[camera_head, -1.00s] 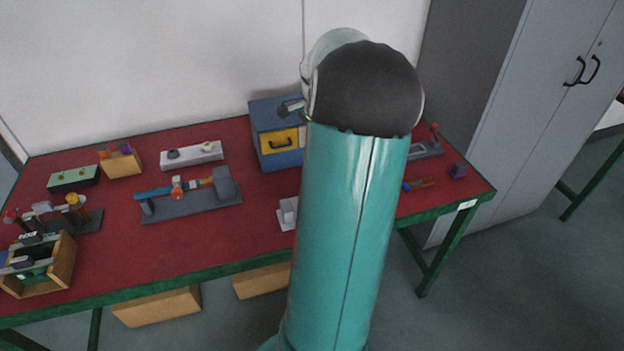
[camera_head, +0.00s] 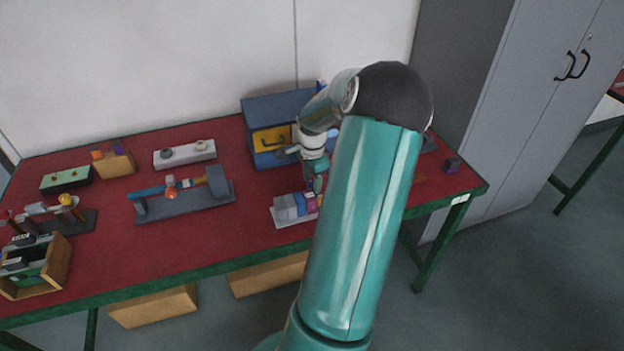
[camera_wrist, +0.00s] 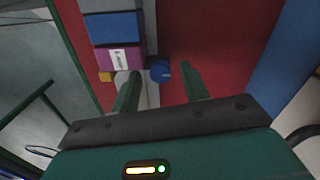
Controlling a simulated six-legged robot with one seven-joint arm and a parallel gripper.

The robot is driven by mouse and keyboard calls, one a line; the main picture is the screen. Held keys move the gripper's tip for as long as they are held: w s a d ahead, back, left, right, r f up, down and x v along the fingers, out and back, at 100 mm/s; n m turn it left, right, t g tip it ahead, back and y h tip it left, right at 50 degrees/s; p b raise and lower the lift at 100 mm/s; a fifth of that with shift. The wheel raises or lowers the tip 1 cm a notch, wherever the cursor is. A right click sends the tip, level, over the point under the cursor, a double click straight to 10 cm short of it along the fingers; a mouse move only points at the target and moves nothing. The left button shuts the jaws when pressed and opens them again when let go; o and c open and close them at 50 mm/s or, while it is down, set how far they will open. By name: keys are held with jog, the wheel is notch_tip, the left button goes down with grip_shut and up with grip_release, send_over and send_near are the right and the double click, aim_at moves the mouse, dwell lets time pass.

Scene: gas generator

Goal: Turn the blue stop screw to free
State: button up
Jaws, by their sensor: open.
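The blue stop screw (camera_wrist: 160,70) shows in the wrist view as a round blue knob with a small pale mark. It sits at the end of a pale fixture beside a purple block with a white label (camera_wrist: 119,60). My gripper (camera_wrist: 160,72) is open, with one finger on each side of the screw in this view. I cannot tell whether the fingers touch it or how far above it they are. In the head view my gripper (camera_head: 317,182) points down over the right end of the fixture (camera_head: 290,222); my arm hides part of it and the screw.
A blue block (camera_wrist: 116,28) and a grey block stand on the fixture. A blue cabinet with a yellow drawer (camera_head: 270,141) stands behind my gripper. The red table (camera_head: 130,240) has a green edge. Left of the fixture is a dark grey valve stand (camera_head: 185,208).

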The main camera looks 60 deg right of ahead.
jog(key=shift+c, duration=0.5)
grip_shut()
